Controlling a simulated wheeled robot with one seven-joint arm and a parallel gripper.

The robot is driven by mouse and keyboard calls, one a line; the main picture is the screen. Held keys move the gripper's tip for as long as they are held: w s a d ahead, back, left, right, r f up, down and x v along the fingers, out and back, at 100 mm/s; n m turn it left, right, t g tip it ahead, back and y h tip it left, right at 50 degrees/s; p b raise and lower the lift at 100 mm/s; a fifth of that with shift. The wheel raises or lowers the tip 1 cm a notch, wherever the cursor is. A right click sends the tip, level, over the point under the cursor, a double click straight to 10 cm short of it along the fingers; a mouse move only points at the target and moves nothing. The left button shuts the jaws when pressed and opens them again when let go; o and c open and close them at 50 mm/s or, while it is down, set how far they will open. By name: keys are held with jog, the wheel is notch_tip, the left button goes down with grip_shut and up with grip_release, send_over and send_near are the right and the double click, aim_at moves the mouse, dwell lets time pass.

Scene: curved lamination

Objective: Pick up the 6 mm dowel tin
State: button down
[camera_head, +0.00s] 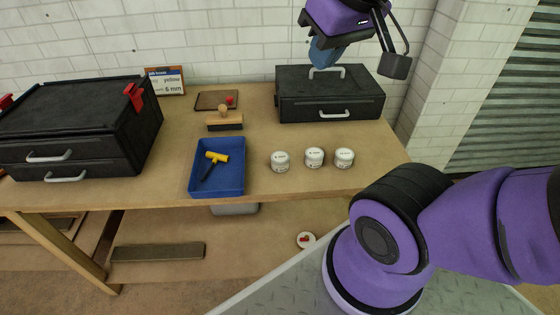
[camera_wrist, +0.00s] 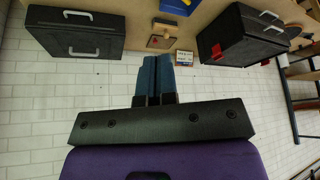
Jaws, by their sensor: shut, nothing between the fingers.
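My gripper (camera_head: 319,64) is high up at the back right, in front of or above the right black case, apart from the tins. In the wrist view its blue fingers (camera_wrist: 157,62) are together and empty. No tin shows in the wrist view.
A black case with handles (camera_head: 330,104) stands behind the tins. A blue tray (camera_head: 231,190) with a yellow-headed mallet (camera_head: 216,157) lies left of them.

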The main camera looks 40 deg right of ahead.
jog(key=c, duration=1.8)
grip_release()
jog(key=shift+c, duration=0.2)
jog(key=o, duration=0.4)
jog(key=shift+c, duration=0.2)
jog(key=o, duration=0.3)
jog(key=shift+w, duration=0.3)
jog(key=o, duration=1.1)
jog(key=shift+n+g, duration=0.5)
jog(key=shift+n, duration=0.1)
jog(key=w, duration=0.1)
jog(key=w+f, duration=0.1)
jog(key=w, duration=0.1)
jog(key=w+f, duration=0.1)
jog(key=shift+w+d, duration=0.25)
jog(key=shift+w, duration=0.05)
jog(key=shift+c, duration=0.2)
jog(key=n+g+y, duration=0.1)
jog(key=n+g, duration=0.4)
jog(key=n, duration=0.1)
send_over(280, 156)
jog(key=d, duration=0.1)
notch_tip(280, 156, down, 29)
jog(key=f, duration=0.6)
jog(key=shift+a, duration=0.2)
jog(key=shift+a+f, duration=0.2)
jog(key=shift+f, duration=1.15)
jog(key=shift+a+f, duration=0.15)
jog(key=shift+f, duration=1.15)
